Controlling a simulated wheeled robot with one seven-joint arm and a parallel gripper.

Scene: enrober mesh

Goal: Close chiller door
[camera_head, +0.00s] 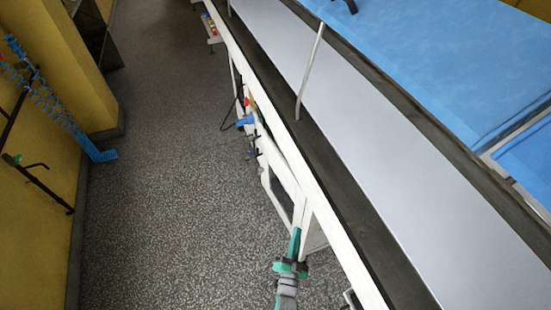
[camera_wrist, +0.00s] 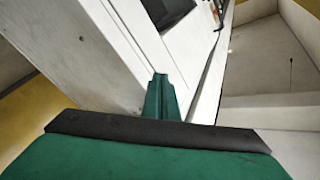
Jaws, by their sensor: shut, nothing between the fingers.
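A white door with a dark window (camera_head: 281,176) is on the side of the long white machine, left of the belt in the head view. It appears to stand slightly out from the machine's side; the exact gap is unclear. My green gripper (camera_head: 295,233) is at the lower end of this door, close to the white frame. In the wrist view the gripper's fingers (camera_wrist: 161,84) are together and empty, in front of white panels (camera_wrist: 75,55). I cannot tell whether the fingertips touch the panel.
The grey speckled floor (camera_head: 165,190) left of the machine is clear. Blue fittings and a cable (camera_head: 245,121) stick out farther along the machine. A yellow wall (camera_head: 35,170) with a blue coiled hose (camera_head: 60,108) and black pipe stands at left.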

